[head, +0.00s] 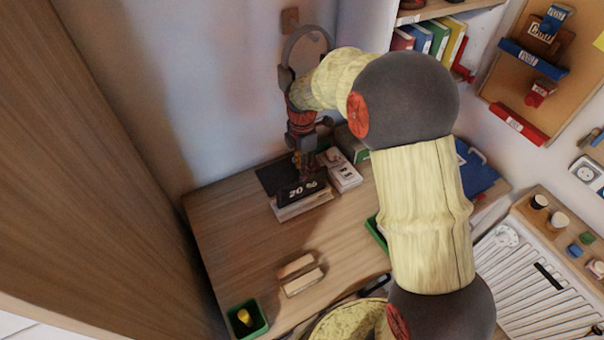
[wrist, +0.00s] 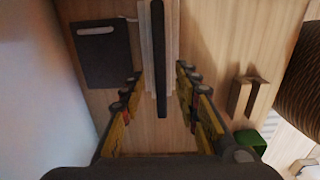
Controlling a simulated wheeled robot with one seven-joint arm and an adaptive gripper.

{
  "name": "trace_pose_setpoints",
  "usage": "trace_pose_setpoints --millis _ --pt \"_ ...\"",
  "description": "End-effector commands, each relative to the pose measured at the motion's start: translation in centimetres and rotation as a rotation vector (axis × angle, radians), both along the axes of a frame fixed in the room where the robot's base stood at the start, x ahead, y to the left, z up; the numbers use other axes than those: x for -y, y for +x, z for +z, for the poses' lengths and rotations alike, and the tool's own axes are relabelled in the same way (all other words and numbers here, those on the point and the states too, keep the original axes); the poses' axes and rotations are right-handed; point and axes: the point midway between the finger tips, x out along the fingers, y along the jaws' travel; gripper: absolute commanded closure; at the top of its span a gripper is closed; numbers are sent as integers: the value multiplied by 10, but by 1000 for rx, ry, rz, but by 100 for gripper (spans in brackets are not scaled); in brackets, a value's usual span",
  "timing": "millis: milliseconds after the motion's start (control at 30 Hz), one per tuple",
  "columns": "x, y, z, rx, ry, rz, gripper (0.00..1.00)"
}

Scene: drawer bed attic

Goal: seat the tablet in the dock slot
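The tablet (head: 303,191) is a dark slab showing "20 %" on its face in the head view. It stands on edge at a pale wooden stand (head: 303,208) on the desk; I cannot tell how deep it sits. In the wrist view the tablet (wrist: 158,60) is a thin dark bar, with the pale stand (wrist: 145,50) beneath it. My gripper (head: 302,168) is just above the tablet; in the wrist view my gripper (wrist: 158,76) is open, with a finger on each side and gaps to the tablet. A wooden block with a slot (head: 299,274) lies nearer the desk's front; it also shows in the wrist view (wrist: 249,97).
A dark flat pad (wrist: 103,55) with a cable lies beside the stand. A white device (head: 341,170) is close to the tablet's right. A green bin (head: 246,319) stands at the front left. The desk between stand and slotted block is clear.

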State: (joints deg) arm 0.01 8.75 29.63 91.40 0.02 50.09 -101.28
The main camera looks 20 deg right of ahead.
Motion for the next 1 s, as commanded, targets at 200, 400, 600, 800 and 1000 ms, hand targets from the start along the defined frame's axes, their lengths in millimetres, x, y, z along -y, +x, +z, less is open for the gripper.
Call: trace_pose_setpoints --millis 200,400,600,800,1000 --pt "0 -3 22 11 0 -29 68" --pt "0 -35 87 91 14 -292 68" --pt "0 -100 159 196 73 -695 68" --pt "0 -172 205 285 178 -1095 68" --pt "0 -240 221 339 314 -1460 68"
